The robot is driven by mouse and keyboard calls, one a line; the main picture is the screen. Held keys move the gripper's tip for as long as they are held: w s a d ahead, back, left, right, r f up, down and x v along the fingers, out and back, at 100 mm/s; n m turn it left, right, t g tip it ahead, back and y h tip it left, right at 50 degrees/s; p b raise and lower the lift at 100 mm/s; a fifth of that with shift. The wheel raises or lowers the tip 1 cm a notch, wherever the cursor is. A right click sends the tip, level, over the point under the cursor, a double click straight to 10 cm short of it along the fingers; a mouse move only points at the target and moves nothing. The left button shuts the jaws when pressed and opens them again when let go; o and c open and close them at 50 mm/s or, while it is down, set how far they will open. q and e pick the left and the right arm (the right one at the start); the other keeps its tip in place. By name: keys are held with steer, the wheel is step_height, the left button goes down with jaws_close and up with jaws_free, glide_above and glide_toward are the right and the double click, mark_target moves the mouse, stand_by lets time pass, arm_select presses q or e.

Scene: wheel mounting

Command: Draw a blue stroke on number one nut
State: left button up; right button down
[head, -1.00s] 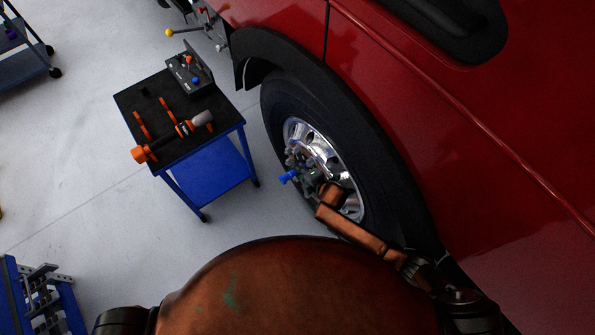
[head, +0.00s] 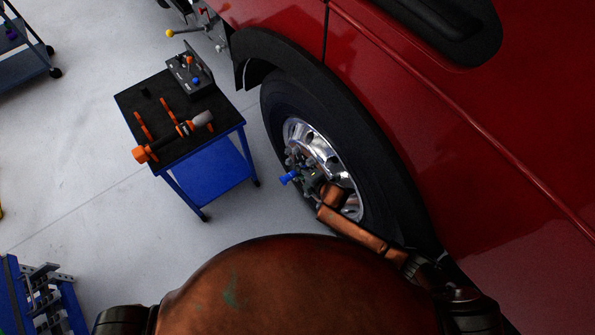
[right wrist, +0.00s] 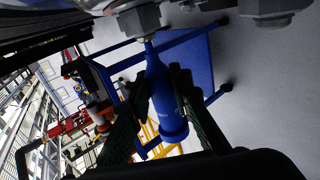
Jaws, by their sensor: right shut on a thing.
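My right gripper (right wrist: 166,105) is shut on a blue marker (right wrist: 158,85), seen large in the right wrist view. The marker's tip points up in that picture at a silver hex nut (right wrist: 138,20) and is at or very close to it; I cannot tell if it touches. In the head view the right gripper (head: 302,178) is in front of the chrome wheel hub (head: 313,143), with the blue marker (head: 289,178) sticking out to the left. No number shows on the nut. My left gripper is not in view.
The black tire (head: 290,95) sits under the red truck body (head: 420,130). A blue cart (head: 207,170) with a black top holds an orange and grey power tool (head: 175,136) and a small rack (head: 190,75). Another nut (right wrist: 272,8) shows at the upper right in the wrist view.

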stand_by(0.3)
steer(key=shift+s+a+p, duration=0.2)
steer(key=shift+s+a, duration=0.7)
steer(key=shift+a, duration=0.3)
steer(key=shift+s+a+p, duration=0.15)
steer(key=shift+s+a, duration=0.7)
steer(key=shift+a, duration=0.35)
steer(key=shift+a+r, duration=0.1)
steer(key=shift+r, duration=0.15)
step_height(320, 180, up, 12)
steer(key=w+f+m+t+h, duration=0.1)
steer(key=m, duration=0.1)
step_height(320, 180, up, 9)
steer(key=m+h, duration=0.3)
glide_above(286, 179)
steer(key=w+d, duration=0.1)
steer(key=d, duration=0.4)
steer(key=s+d+r+m+h, duration=0.4)
steer(key=s+d+r, duration=0.1)
steer(key=d, duration=0.5)
steer(key=s+d+r+m+h, duration=0.3)
steer(key=s+d+r, duration=0.3)
steer(key=d, duration=0.3)
steer(key=shift+s+d+r+m+h, duration=0.25)
steer(key=shift+d+r+m+h, duration=0.2)
steer(key=shift+r, duration=0.35)
